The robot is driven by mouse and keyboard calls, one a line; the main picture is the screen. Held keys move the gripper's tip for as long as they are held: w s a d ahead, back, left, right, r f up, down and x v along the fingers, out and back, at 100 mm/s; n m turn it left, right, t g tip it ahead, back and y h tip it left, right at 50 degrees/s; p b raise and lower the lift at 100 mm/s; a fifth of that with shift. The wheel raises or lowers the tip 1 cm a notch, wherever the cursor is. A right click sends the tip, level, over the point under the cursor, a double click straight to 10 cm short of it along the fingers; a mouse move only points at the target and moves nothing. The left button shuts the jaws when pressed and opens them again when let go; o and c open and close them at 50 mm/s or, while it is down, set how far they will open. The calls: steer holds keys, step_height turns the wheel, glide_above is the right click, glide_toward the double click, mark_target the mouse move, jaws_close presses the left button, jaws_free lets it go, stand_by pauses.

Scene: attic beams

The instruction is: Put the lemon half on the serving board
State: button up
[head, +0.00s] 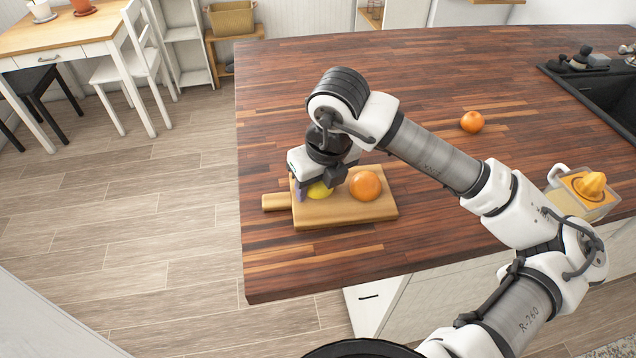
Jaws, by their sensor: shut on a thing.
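The serving board (345,213) is light wood with a handle pointing left, and it lies near the front left of the dark wooden counter. My gripper (318,192) is over the left part of the board, shut on the yellow lemon half (320,190). The lemon half is low at the board's surface; I cannot tell whether it touches the board. The gripper hides its upper part. A whole orange (365,186) sits on the board just right of the lemon half, close to the gripper.
Another orange (472,122) lies on the counter (420,85) farther back. A citrus juicer (588,190) stands at the right, near my arm. A dark sink (603,95) is at the far right. The counter behind the board is clear.

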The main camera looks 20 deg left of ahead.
steer(key=shift+s+f, duration=0.1)
steer(key=shift+f, duration=0.2)
steer(key=o, duration=1.4)
steer(key=shift+s, duration=0.1)
steer(key=shift+c, duration=0.2)
steer(key=shift+d, duration=0.1)
steer(key=shift+w+r+p, duration=0.25)
steer(key=shift+r+p, duration=0.5)
steer(key=shift+p, duration=0.4)
steer(key=b+v, duration=0.3)
steer(key=v, duration=0.8)
steer(key=shift+r, duration=0.4)
steer(key=shift+s, duration=0.1)
